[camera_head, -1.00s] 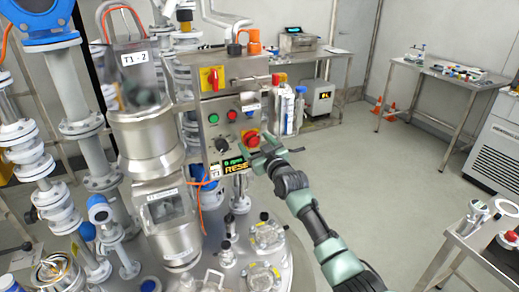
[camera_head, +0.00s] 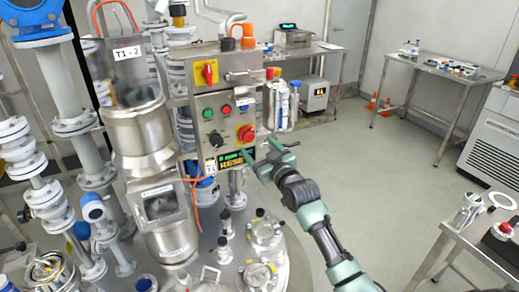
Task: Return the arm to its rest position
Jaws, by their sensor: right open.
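My right arm comes in from the lower right. Its gripper (camera_head: 262,158) is open and empty, just below and to the right of the red knob (camera_head: 246,133) on the grey control panel (camera_head: 222,112). It appears apart from the knob, though the exact gap in depth cannot be told. The panel also carries a green button, a red button, a black knob and a lit display (camera_head: 236,161) at its lower edge. The display's right end lies close to the gripper's fingers. My left gripper is not in view.
Steel vessels and pipes (camera_head: 140,130) crowd the left side. Glass-topped ports (camera_head: 265,232) stand on the round vessel lid below the panel. A side table (camera_head: 432,68) stands at the back right, and a nearer table (camera_head: 490,240) at the lower right. The floor (camera_head: 350,150) between is clear.

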